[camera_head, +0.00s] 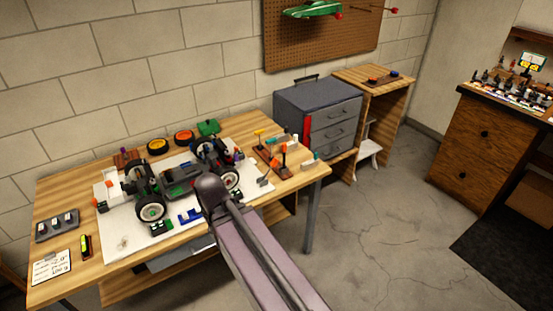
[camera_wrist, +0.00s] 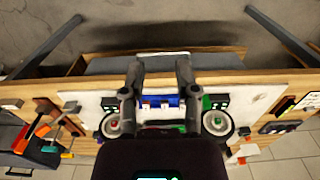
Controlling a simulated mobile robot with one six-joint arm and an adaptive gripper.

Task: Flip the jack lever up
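The RC racecar (camera_head: 180,182) stands on a white mat (camera_head: 125,238) on the wooden workbench, its wheels showing. In the wrist view, two of its wheels (camera_wrist: 217,122) show on either side of my gripper (camera_wrist: 159,75). The gripper's two fingers are spread apart, with nothing held between them. Beyond and between the fingers lies a blue part (camera_wrist: 160,101) with small white and red spots, at the car's side; it also shows in the head view (camera_head: 190,215). I cannot make out for certain which piece is the jack lever. My arm hides the gripper in the head view.
Small green and black blocks (camera_head: 159,227) lie beside the car. Orange-handled tools (camera_head: 272,155) stand at the bench's right. Wheels (camera_head: 158,146) lie along the back. A grey drawer box (camera_head: 318,112) stands behind right. The floor (camera_head: 390,230) right of the bench is clear.

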